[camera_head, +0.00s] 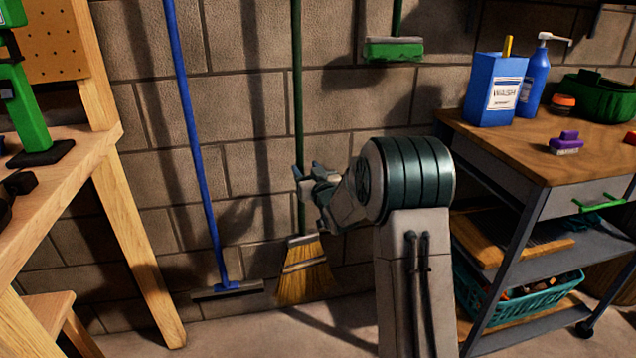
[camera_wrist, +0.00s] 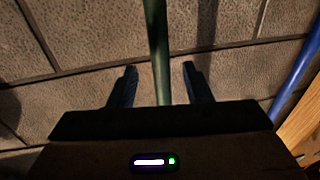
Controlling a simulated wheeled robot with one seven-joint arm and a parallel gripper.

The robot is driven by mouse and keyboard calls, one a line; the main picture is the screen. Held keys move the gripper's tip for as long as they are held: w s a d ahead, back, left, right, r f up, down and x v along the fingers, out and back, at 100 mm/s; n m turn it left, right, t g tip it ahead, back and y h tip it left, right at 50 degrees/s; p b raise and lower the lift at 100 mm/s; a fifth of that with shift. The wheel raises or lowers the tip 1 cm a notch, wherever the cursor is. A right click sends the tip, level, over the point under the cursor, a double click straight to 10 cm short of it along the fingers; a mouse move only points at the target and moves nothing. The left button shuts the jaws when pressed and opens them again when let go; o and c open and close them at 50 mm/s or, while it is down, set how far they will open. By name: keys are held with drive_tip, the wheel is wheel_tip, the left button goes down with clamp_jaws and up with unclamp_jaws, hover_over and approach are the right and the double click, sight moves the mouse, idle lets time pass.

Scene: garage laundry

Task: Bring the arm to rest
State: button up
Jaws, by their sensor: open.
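My gripper (camera_head: 306,172) is at the middle of the head view, in front of the block wall. Its two fingers are apart. In the wrist view my gripper (camera_wrist: 160,85) shows the green broom handle (camera_wrist: 157,45) running between its fingertips, with gaps on both sides. The broom (camera_head: 304,270) stands upright against the wall, with straw bristles near the floor. My gripper overlaps its green handle in the head view. I cannot tell how deep the handle lies between the fingers. My arm is folded, with its elbow to the right of the gripper.
A blue-handled squeegee (camera_head: 192,135) leans on the wall at left. A wooden workbench (camera_head: 75,165) stands far left. A cart (camera_head: 500,155) at right holds a blue wash box (camera_head: 495,90), a pump bottle (camera_head: 536,75) and a teal basket (camera_head: 530,300). A green-headed brush (camera_head: 393,49) hangs above.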

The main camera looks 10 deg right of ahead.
drive_tip(key=s+d, duration=0.1)
drive_tip(key=s, duration=0.7)
drive_tip(key=s+r+m+g+h+p, duration=0.1)
drive_tip(key=s+r+g+h+p, duration=0.35)
drive_tip(key=s+r+p, duration=0.8)
drive_tip(key=s+r+g+p, duration=0.3)
drive_tip(key=s+r+p, duration=0.1)
drive_tip(key=s, duration=0.4)
drive_tip(key=s+a+r+g+y+p, duration=0.1)
drive_tip(key=s+r+g+p, duration=0.3)
drive_tip(key=s+p, duration=0.3)
drive_tip(key=s+a+r+m+g+p, duration=0.1)
drive_tip(key=s+r+g+p, duration=0.3)
drive_tip(key=s, duration=0.5)
drive_tip(key=p+v, duration=0.2)
drive_tip(key=shift+r, duration=0.3)
drive_tip(key=shift+d, duration=0.1)
drive_tip(key=shift+c, duration=0.4)
drive_tip(key=shift+c, duration=0.6)
drive_tip(key=shift+d, duration=0.1)
